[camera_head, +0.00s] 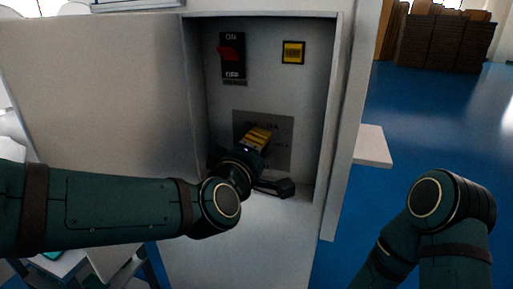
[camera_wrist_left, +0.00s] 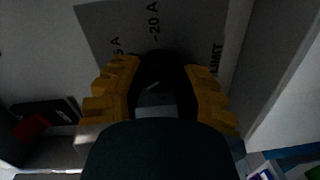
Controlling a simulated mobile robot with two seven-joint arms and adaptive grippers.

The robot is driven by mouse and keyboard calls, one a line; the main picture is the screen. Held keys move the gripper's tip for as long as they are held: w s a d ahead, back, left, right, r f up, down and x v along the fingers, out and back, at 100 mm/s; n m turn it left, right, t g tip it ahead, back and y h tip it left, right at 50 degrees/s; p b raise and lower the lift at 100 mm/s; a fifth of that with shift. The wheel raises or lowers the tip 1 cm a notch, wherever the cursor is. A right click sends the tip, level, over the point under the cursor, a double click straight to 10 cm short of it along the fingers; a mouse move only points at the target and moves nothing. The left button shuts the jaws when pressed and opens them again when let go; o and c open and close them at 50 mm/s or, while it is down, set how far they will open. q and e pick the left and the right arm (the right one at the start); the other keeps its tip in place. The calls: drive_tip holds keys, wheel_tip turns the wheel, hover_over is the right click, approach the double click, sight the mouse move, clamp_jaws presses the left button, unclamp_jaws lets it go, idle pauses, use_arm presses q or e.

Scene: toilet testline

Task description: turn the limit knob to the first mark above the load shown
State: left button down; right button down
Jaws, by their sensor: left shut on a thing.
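My left gripper (camera_head: 257,138) reaches into the grey cabinet from the left, in front of the grey dial plate (camera_head: 284,125). In the left wrist view its two yellow fingers (camera_wrist_left: 158,88) are shut on the black limit knob (camera_wrist_left: 160,72), one on each side. The dial plate also shows there (camera_wrist_left: 115,20), with a "20 A" mark, a partly hidden mark ending in "5 A", and the word "LIMIT". The knob is hidden behind my gripper in the head view. The yellow load display (camera_head: 293,52) is at the cabinet's upper right; its figures are too small to read.
A red ON/OFF switch (camera_head: 231,53) is at the cabinet's upper left. The open cabinet door (camera_head: 100,95) stands to the left, above my left forearm. My right arm is at lower right, outside the cabinet. Blue floor and stacked brown goods (camera_head: 440,42) lie beyond.

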use_arm(q)
drive_tip(key=shift+d, duration=0.1)
drive_tip(key=c, duration=0.6)
unclamp_jaws()
drive_tip(key=shift+s, duration=0.1)
drive_tip(key=v, duration=1.1)
drive_tip(key=shift+s, duration=0.4)
